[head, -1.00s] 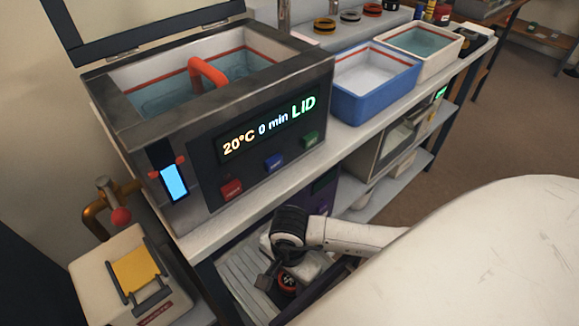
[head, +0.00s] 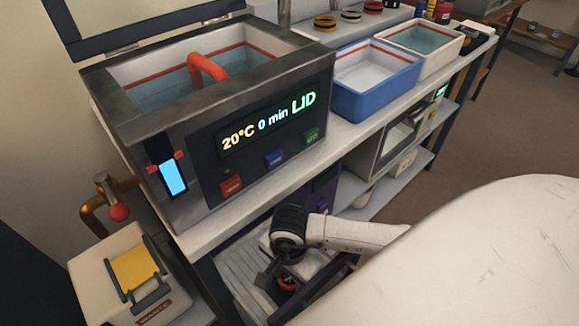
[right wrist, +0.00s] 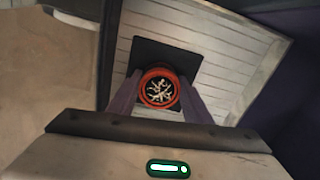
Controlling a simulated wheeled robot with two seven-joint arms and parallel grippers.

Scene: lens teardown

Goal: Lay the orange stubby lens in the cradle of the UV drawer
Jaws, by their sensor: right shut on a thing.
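The orange stubby lens (right wrist: 159,89) shows end-on in the right wrist view as an orange-red ring around a dark face with a pale branching pattern. My right gripper (right wrist: 160,100) is shut on it, one finger on each side. Under the lens is a dark square cradle (right wrist: 177,57) on the pale slatted floor of the UV drawer (right wrist: 225,60). I cannot tell whether the lens touches the cradle. In the head view the right gripper (head: 276,277) reaches down into the drawer (head: 237,284), and the lens (head: 288,282) is partly hidden below it. My left gripper is not in view.
The bench above carries a water bath (head: 180,130) with a lit display, a blue tub (head: 375,95) and a white tub (head: 445,38). A white box with a yellow pad (head: 135,268) stands at the left. The drawer's walls close around the gripper.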

